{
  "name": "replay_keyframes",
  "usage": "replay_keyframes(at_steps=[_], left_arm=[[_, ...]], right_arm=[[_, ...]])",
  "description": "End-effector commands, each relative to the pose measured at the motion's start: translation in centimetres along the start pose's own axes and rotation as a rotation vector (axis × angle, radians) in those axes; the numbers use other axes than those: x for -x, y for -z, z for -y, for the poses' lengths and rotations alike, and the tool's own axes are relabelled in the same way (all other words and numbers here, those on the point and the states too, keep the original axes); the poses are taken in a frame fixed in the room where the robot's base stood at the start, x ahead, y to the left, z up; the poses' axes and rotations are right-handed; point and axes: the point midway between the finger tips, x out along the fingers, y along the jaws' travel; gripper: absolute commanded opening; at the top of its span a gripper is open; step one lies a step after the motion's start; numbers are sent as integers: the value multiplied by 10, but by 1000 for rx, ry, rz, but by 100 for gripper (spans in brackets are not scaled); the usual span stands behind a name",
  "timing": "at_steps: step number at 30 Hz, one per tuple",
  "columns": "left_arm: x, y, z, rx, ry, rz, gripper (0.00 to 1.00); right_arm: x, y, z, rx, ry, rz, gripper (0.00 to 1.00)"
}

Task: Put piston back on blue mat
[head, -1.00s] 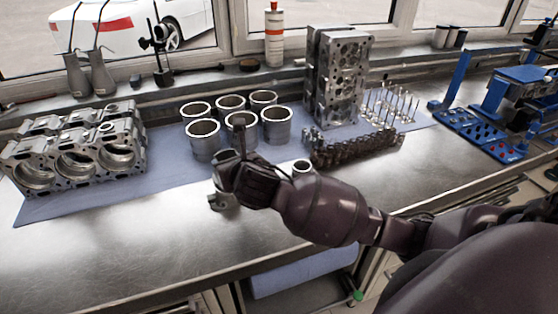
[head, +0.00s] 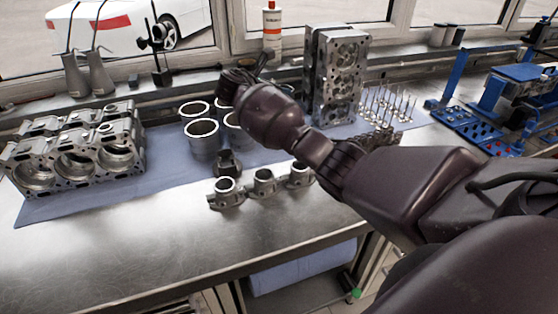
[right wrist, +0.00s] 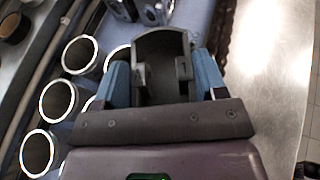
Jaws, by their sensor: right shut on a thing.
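My right gripper (right wrist: 160,75) is shut on a dark, hollow, rounded part, the piston (right wrist: 158,46), which sits between its blue-sided fingers in the right wrist view. In the head view my right arm reaches across the liners, and its gripper and the held piston cannot be made out clearly. The blue mat (head: 168,170) lies along the bench under the engine parts. A small dark part (head: 228,162) stands in front of the liners; I cannot tell what it is. My left gripper is not in view.
Several open cylinder liners (head: 203,143) stand on the mat, also in the right wrist view (right wrist: 40,152). Ringed metal parts (head: 263,181) stand in a row at its front. An engine block (head: 75,155) is left, a tall cylinder head (head: 338,85) behind. Bare bench (head: 110,240) lies in front.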

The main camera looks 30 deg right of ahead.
Motion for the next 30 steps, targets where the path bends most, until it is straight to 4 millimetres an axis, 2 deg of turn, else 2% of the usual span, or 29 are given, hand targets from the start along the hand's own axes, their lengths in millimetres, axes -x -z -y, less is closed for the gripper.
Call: replay_keyframes(at_steps=[5,24,30], left_arm=[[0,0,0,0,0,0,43],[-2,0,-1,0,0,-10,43],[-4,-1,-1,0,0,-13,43]], right_arm=[[-8,16,6,-17,40,3,22],[-58,136,5,-14,35,3,22],[-64,151,4,-17,33,3,22]])
